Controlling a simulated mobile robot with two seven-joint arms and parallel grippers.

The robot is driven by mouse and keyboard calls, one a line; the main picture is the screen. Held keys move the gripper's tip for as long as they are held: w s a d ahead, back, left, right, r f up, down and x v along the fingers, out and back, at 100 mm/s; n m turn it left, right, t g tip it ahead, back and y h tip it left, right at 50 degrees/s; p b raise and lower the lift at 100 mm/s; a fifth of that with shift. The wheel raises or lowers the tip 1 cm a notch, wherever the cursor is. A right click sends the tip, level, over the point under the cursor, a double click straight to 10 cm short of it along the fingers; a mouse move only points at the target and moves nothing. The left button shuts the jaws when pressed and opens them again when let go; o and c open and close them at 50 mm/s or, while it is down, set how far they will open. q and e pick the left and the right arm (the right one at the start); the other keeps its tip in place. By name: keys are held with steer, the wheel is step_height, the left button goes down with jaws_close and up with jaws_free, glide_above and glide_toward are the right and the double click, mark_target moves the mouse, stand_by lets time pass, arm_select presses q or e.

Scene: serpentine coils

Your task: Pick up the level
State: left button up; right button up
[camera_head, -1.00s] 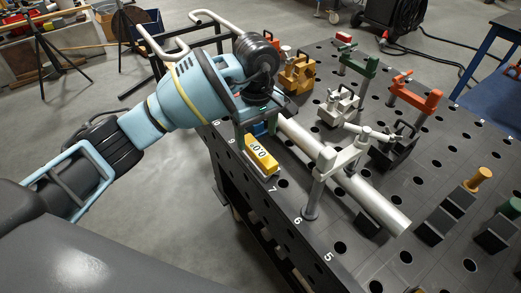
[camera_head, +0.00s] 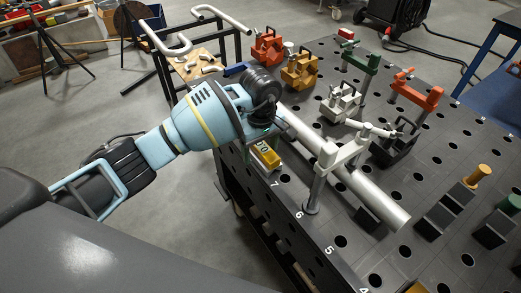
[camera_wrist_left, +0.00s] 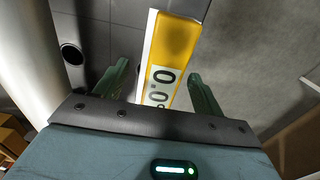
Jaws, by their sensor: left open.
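The level is a yellow bar with a white edge and a "0.0" display. In the head view the level (camera_head: 267,158) lies near the left edge of the perforated table (camera_head: 327,223), partly hidden by my left gripper (camera_head: 262,142). In the left wrist view the level (camera_wrist_left: 176,48) runs up the picture between the two green fingers. My left gripper (camera_wrist_left: 162,88) is open there, one finger on each side of the level, with visible gaps. I cannot tell whether the fingers are low enough to straddle it. My right gripper is not in view.
A silver pipe (camera_head: 375,198) lies right of the level, under a light clamp (camera_head: 335,158). It shows at the left of the wrist view (camera_wrist_left: 22,65). Orange (camera_head: 267,47) and yellow blocks (camera_head: 300,68) stand beyond. Open floor lies left of the table.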

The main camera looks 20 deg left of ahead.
mark_target(261, 144)
arm_select(q)
steer(key=c, duration=1.1)
steer(key=shift+c, duration=0.2)
steer(key=shift+r, duration=0.15)
steer(key=shift+r, duration=0.6)
step_height(261, 144, up, 2)
steer(key=shift+w+r, duration=0.1)
steer(key=s+a+r+m, duration=0.1)
steer(key=s+a+m, duration=0.1)
steer(key=s+m, duration=0.3)
steer(key=s+a+r+m, duration=0.1)
steer(key=s+a+m, duration=0.2)
steer(key=s, duration=0.9)
steer(key=shift+a+m+b, duration=0.3)
steer(key=shift+m+b, duration=0.15)
steer(key=shift+m, duration=0.75)
